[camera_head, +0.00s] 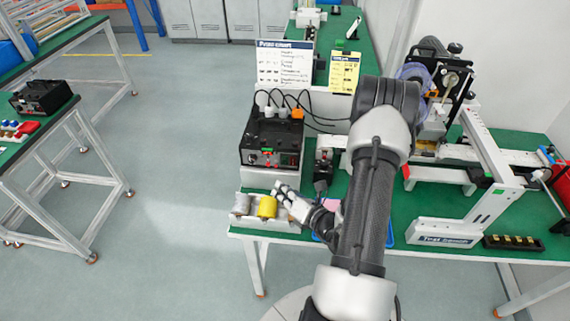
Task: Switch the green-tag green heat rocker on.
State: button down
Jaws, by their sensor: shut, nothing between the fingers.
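A black control box (271,142) stands on the green bench, left of my arm, with cables and plugs on its top. Its front panel (268,159) carries small controls with a green spot and red spots; they are too small to tell which is the green heat rocker or how it is set. My gripper (281,190) is shut and empty. It is below and in front of the box in the picture, close to a yellow spool (267,206), and appears apart from the panel. I cannot tell whether it touches the spool.
A grey spool (242,204) stands left of the yellow one. A white sign (284,63) and a yellow sign (344,72) stand behind the box. A white-framed machine (487,195) fills the bench's right. Another black box (42,97) sits on the left table.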

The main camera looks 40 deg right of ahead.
jog(key=shift+w+d+f+b, duration=0.1)
jog(key=shift+w+d+f, duration=0.1)
jog(key=shift+w+d, duration=0.7)
jog(key=shift+w+d+f+b, duration=0.15)
jog(key=shift+w+d, duration=0.55)
jog(key=shift+d, duration=0.25)
jog(key=shift+w+d+f+b, duration=0.1)
jog(key=shift+w+d+f, duration=0.1)
jog(key=shift+w+d, duration=0.7)
jog(key=shift+d, duration=0.1)
jog(key=shift+w+d, duration=0.2)
jog(key=shift+d, duration=0.05)
jog(key=shift+w+d+f, duration=0.1)
jog(key=shift+w+d, duration=0.1)
jog(key=shift+d, duration=0.05)
jog(key=shift+s+a, duration=0.1)
jog(key=shift+s+a, duration=0.4)
jog(key=shift+a, duration=0.1)
jog(key=shift+s+a+r, duration=0.25)
jog(key=shift+s+a, duration=0.55)
jog(key=shift+a, duration=0.15)
jog(key=shift+s+a+r, duration=0.25)
jog(key=shift+s+a, duration=0.55)
jog(key=shift+a, duration=0.1)
